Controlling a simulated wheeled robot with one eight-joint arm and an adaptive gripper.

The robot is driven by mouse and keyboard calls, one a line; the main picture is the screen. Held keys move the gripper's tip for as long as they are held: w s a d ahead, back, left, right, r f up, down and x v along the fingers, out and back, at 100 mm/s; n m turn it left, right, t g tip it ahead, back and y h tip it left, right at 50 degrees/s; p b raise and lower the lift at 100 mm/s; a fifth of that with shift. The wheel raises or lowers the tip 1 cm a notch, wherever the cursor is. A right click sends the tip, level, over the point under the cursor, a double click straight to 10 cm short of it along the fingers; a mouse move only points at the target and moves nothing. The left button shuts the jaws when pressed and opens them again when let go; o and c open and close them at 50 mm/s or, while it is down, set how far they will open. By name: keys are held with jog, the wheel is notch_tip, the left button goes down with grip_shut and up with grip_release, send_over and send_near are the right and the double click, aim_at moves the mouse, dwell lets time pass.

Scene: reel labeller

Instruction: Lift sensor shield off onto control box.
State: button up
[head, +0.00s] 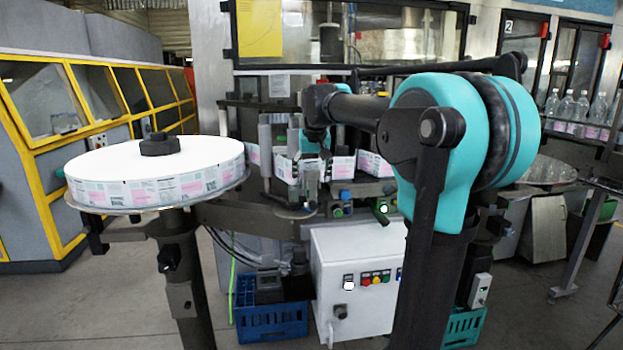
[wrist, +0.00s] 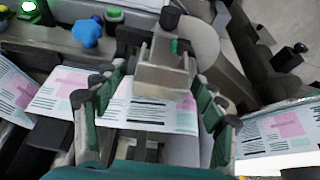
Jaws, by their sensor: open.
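The sensor shield appears to be the grey metal bracket-like cover (wrist: 165,68) in the middle of the wrist view, above the printed label web (wrist: 150,112). My gripper (wrist: 158,80) is open, one finger to each side of this cover. I cannot tell whether either finger touches it. In the head view, my gripper is partly hidden among the labeller's posts, at the end of my arm. The control box (head: 350,262) is the white cabinet with coloured buttons below the machine. Its top is partly in view, and my arm hides its right side.
A large white label reel (head: 150,172) lies on a round plate at left. In the wrist view, a blue knob (wrist: 87,32) and a green button (wrist: 114,13) sit near the cover.

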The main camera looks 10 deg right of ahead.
jog(key=shift+c, duration=0.3)
jog(key=c, duration=1.3)
notch_tip(320, 180, up, 27)
jog(key=shift+f, duration=0.1)
dwell(0.8)
